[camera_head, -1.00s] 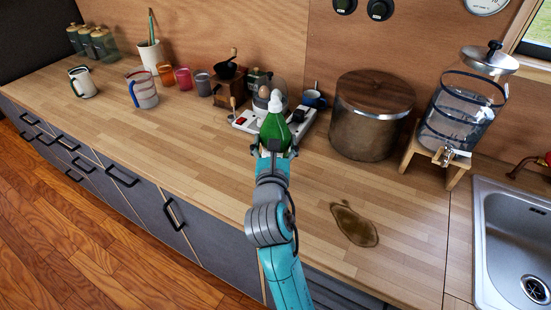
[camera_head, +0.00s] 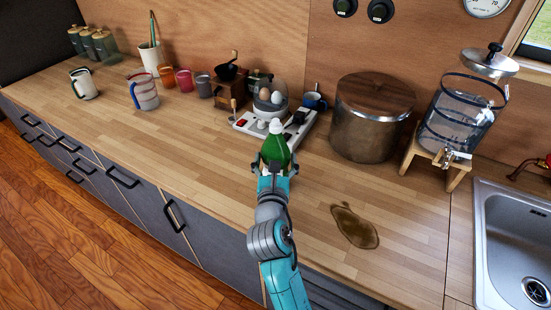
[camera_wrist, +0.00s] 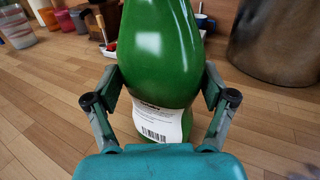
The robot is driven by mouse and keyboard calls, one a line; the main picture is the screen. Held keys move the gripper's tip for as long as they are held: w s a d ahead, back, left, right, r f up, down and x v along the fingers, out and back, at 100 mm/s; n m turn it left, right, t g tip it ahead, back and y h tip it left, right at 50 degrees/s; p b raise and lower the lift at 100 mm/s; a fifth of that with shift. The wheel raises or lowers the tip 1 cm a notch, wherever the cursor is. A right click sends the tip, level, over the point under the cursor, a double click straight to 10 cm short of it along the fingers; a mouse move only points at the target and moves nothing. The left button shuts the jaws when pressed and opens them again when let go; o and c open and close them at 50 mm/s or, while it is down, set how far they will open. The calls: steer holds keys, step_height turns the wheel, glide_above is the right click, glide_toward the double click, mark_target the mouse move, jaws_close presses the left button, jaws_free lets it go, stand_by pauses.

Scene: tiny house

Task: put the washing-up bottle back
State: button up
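The washing-up bottle is a green bottle (camera_head: 275,151) with a white cap, upright over the wooden counter, in front of the white power strip. In the wrist view the bottle (camera_wrist: 155,60) fills the middle, with a white barcode label low on its front; its cap is out of that view. My gripper (camera_head: 275,166) has one finger on each side of the bottle, and both fingers appear to touch it in the wrist view (camera_wrist: 160,92). I cannot tell whether the bottle's base touches the counter.
Behind the bottle are a white power strip (camera_head: 242,123), an egg cooker (camera_head: 270,105) and a blue cup (camera_head: 315,101). A large pot (camera_head: 370,130) and a drink dispenser (camera_head: 455,120) stand to the right, before the sink (camera_head: 510,235). A brown spill (camera_head: 354,226) lies right of my arm. The counter's left front is clear.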

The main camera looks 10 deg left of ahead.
steer(key=shift+o, duration=0.6)
steer(key=shift+r, duration=0.1)
steer(key=s+d, duration=0.1)
steer(key=s, duration=1.1)
steer(key=shift+d, duration=0.1)
